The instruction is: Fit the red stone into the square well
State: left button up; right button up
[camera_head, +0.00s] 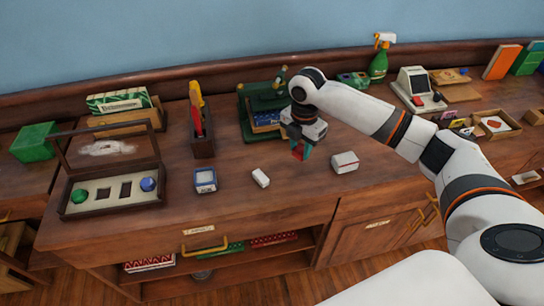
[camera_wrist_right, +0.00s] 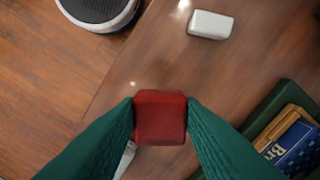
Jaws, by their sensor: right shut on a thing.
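My right gripper (camera_head: 301,149) is shut on the red stone, above the middle of the desk. In the right wrist view the red stone (camera_wrist_right: 160,117), a block with rounded edges, sits between the green fingers of my right gripper (camera_wrist_right: 160,115). An open display case (camera_head: 110,209) with a raised clear lid stands on the desk at the left, apart from the gripper. Its pale insert has a green stone (camera_head: 79,196) at left, a blue stone (camera_head: 148,184) at right, and two dark wells (camera_head: 114,192) between. The well outlines are too small to compare surely. My left gripper is not in view.
A white block (camera_head: 261,178), a blue-and-white box (camera_head: 205,180) and a white box (camera_head: 344,162) stand near the front. A wooden holder (camera_head: 203,146) and a green book stand (camera_head: 246,112) are behind. Bare desk lies between the small boxes.

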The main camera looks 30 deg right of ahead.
aim_at(117, 189)
jog(key=i+j+u, duration=0.1)
jog(key=j, duration=0.25)
jog(key=i+j+u, duration=0.15)
jog(key=j, duration=0.2)
jog(key=j+u, duration=0.1)
jog(key=j, duration=0.3)
jog(key=i+j+u, duration=0.15)
jog(key=j, duration=0.15)
jog(key=i+j+u, duration=0.1)
jog(key=j, duration=0.25)
jog(key=i, duration=0.05)
